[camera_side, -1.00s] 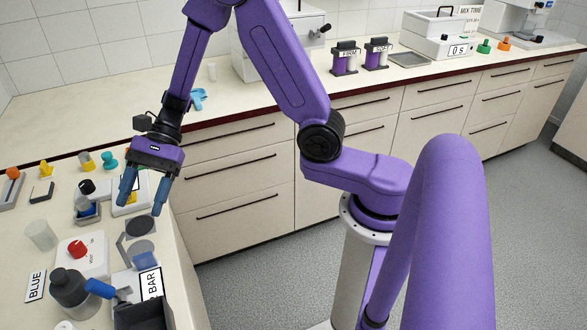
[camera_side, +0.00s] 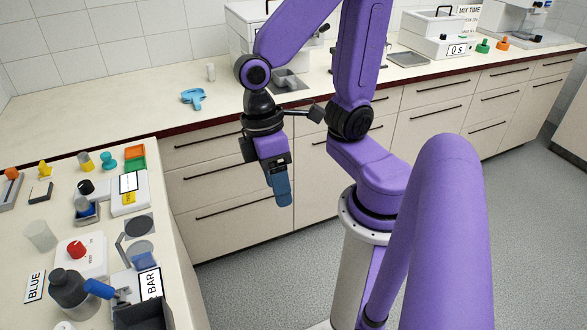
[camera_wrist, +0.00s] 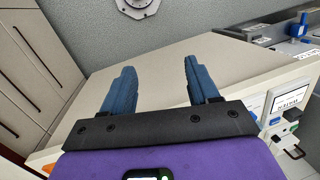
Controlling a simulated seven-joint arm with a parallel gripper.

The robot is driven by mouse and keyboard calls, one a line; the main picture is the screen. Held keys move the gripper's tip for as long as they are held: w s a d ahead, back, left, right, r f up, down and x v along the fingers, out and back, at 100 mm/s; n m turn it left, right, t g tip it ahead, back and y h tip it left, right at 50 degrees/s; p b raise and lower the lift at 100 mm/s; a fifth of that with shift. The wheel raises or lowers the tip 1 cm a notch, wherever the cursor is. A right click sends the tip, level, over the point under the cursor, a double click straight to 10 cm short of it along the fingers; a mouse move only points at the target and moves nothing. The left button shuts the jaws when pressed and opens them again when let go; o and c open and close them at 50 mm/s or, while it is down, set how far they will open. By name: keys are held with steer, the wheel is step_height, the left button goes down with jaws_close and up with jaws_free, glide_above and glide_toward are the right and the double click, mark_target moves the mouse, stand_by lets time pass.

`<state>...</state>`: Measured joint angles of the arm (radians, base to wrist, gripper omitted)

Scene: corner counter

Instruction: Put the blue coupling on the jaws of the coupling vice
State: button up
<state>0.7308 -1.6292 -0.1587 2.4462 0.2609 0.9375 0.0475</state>
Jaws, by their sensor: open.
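A light blue forked piece (camera_side: 194,97), which looks like the blue coupling, lies on the back counter in the side view. A grey block on a dark plate (camera_side: 287,81) stands to its right, partly behind my arm; I cannot tell for sure whether it is the coupling vice. My gripper (camera_side: 281,195) hangs in front of the back counter's drawers, apart from both, with its fingers pointing down. In the wrist view my gripper (camera_wrist: 158,64) has its two blue fingers well apart with nothing between them. The light blue piece cannot be made out there.
The left counter (camera_side: 185,285) holds a red-knobbed device (camera_side: 77,250), a dark bottle (camera_side: 72,292), a clear cup (camera_side: 40,236) and a BAR label (camera_side: 150,284). The back counter (camera_side: 110,117) is bare left of the light blue piece. Open floor lies between counters and arm.

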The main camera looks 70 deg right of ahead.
steer(key=d+n+t, duration=0.1)
steer(key=s+d+n, duration=0.1)
steer(key=n, duration=0.1)
steer(key=s+d+r+n+t, duration=0.1)
steer(key=shift+n+t+h, duration=0.3)
steer(key=shift+n, duration=0.1)
steer(key=shift+o, duration=0.2)
stand_by(2.1)
